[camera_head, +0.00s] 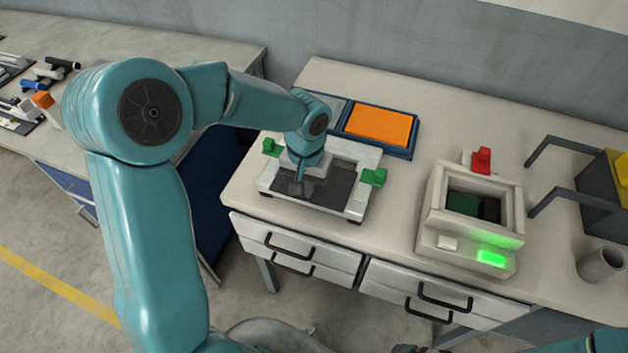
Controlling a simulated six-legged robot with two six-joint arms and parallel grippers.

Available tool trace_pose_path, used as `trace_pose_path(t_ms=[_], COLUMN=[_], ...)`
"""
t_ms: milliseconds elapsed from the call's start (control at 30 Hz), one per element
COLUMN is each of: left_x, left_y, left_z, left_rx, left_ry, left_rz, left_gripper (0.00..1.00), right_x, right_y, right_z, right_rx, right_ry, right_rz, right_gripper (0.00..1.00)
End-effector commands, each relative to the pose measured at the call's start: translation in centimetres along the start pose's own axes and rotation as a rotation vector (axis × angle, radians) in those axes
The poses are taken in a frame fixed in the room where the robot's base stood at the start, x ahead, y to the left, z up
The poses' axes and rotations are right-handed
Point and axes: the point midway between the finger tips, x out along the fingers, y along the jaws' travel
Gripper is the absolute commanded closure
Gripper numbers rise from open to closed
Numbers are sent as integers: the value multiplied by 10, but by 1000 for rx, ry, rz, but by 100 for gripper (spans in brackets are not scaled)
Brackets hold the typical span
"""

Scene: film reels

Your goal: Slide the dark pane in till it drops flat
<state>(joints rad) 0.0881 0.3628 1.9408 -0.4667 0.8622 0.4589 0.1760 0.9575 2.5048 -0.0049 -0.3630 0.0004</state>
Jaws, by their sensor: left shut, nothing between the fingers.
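A dark pane (336,190) shows inside a low white frame (288,205) with green clamps or knobs (373,177) at its sides. The pane looks roughly level with the frame, but I cannot tell whether it lies fully flat. My left gripper (297,188) is shut and empty. It points down over the left part of the frame, at or just above the dark surface; contact is unclear. My left wrist hides the frame's back left part. My right gripper is not seen.
A blue tray (414,142) with an orange panel (379,125) lies behind the frame. To the right stands a box-like device (429,219) with a dark opening, a lit green button (491,258) and a red knob (482,160). A grey cup (600,264) stands far right. Bench is clear between frame and device.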

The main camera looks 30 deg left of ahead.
Motion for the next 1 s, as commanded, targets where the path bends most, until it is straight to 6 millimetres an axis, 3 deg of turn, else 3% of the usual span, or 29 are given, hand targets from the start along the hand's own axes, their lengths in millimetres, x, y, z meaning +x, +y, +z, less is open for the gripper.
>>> trace_pose_path(t_ms=[567,1000], left_x=[-8,-7], left_y=[0,0], left_z=[1,28], left_rx=[0,0], left_ry=[0,1], left_rz=[0,0], left_gripper=[100,100], right_x=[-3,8], right_y=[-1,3], right_z=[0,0], right_rx=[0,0], right_ry=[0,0], right_rz=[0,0], right_gripper=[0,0])
